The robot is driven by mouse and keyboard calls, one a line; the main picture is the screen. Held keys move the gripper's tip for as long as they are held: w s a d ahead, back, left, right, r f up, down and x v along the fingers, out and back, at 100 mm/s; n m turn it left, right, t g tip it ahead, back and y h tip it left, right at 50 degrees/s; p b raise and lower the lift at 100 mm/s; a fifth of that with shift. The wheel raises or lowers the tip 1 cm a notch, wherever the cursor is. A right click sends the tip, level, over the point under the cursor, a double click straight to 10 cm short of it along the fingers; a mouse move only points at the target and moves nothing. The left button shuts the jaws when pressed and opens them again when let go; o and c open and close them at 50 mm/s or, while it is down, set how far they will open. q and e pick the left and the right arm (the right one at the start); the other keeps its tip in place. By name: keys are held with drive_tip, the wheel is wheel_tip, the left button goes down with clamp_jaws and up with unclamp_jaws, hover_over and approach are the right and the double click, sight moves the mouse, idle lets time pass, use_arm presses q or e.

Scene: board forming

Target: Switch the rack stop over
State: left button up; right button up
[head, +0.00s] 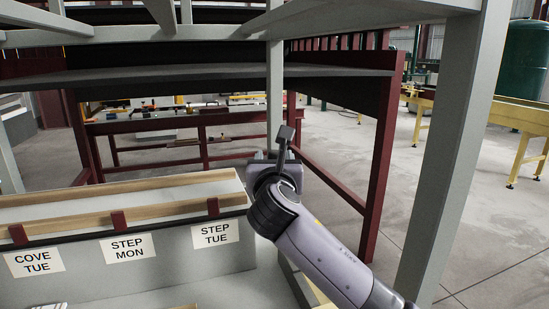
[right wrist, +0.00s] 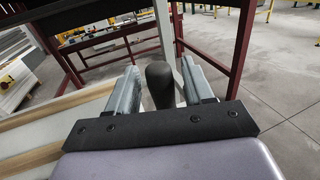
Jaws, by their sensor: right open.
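A dark rounded knob (right wrist: 160,84), which looks like the handle of the rack stop, stands between the two grey fingers of my right gripper (right wrist: 160,90) in the right wrist view. The fingers are open, one on each side of the knob. I cannot tell whether either touches it. In the head view my right gripper (head: 268,158) is at the right end of the labelled rack (head: 180,262), near a grey post. My wrist hides most of the gripper there, and I cannot make out the knob. My left gripper is out of view.
Long wooden strips (head: 120,218) lie along the rack, with dark red dividers (head: 118,221) and labels such as STEP TUE (head: 216,234). A grey post (head: 445,150) rises at right. A dark red frame (head: 384,150) stands behind. Open floor (head: 490,220) lies to the right.

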drive_tip(key=shift+w, duration=0.25)
clamp_jaws()
drive_tip(key=shift+s+d+f+t+b, duration=0.15)
drive_tip(key=shift+s+f+t+b, duration=0.2)
drive_tip(key=shift+b, duration=0.4)
drive_tip(key=s+m+t+b, duration=0.1)
drive_tip(key=t+b, duration=0.1)
drive_tip(key=b, duration=0.2)
drive_tip(key=s+d+f+m+t+h+b, duration=0.1)
drive_tip(key=s+t+b, duration=0.1)
drive_tip(key=b, duration=0.3)
drive_tip(key=s+m+t+b, duration=0.1)
drive_tip(key=s+t+b, duration=0.1)
drive_tip(key=b, duration=0.2)
drive_tip(key=shift+s+d+f+h, duration=0.2)
drive_tip(key=shift+d+f+h, duration=0.1)
drive_tip(key=shift+d+h, duration=0.1)
drive_tip(key=shift+r, duration=0.1)
